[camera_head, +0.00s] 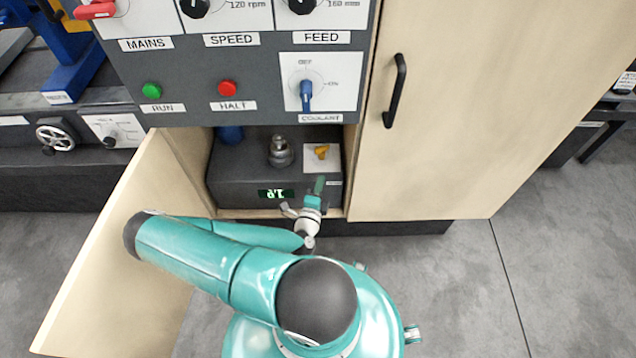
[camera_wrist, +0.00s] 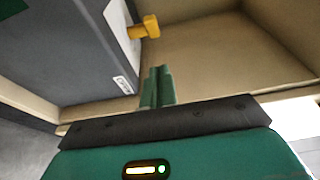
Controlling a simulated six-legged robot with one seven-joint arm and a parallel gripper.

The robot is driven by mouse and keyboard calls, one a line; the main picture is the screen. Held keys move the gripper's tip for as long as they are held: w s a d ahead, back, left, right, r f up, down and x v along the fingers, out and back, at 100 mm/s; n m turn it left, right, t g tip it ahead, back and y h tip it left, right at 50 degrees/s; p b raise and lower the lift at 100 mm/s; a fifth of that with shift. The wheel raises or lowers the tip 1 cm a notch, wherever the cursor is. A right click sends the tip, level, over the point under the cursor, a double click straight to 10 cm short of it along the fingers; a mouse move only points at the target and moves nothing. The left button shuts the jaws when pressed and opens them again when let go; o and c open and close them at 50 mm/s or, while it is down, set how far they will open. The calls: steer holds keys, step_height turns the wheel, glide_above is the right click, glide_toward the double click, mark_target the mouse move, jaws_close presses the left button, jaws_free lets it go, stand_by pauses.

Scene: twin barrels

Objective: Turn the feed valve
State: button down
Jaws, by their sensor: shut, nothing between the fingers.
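A small yellow valve handle (camera_head: 322,152) sits on a white plate on top of a dark grey unit (camera_head: 235,178) inside the open lower cabinet. The handle also shows in the wrist view (camera_wrist: 146,27), sticking out from the plate; the label near it is too small to read. My gripper (camera_head: 319,184) is at the cabinet opening, just in front of the handle and apart from it. Its green fingers (camera_wrist: 160,72) are together and empty. A black knob (camera_head: 302,4) above the label FEED shows on the control panel, partly cut off.
The left cabinet door (camera_head: 115,255) stands open beside my arm. The right door (camera_head: 455,110), with a black handle (camera_head: 396,90), is shut. A metal fitting (camera_head: 279,152) stands left of the yellow handle. A blue coolant knob (camera_head: 306,95) is above the opening. Cabinet walls enclose the space.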

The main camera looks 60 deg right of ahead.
glide_toward(321, 149)
steer(key=s+d, duration=0.1)
steer(key=d, duration=0.1)
steer(key=s+d, duration=0.1)
steer(key=shift+s+d+f, duration=0.2)
steer(key=shift+s+d, duration=0.1)
steer(key=shift+d, duration=0.05)
steer(key=shift+w+d, duration=0.4)
steer(key=shift+w, duration=0.15)
steer(key=shift+w+d, duration=0.35)
steer(key=shift+w, duration=0.25)
steer(key=shift+w+d, duration=0.45)
steer(key=shift+w, duration=0.15)
steer(key=shift+w, duration=0.2)
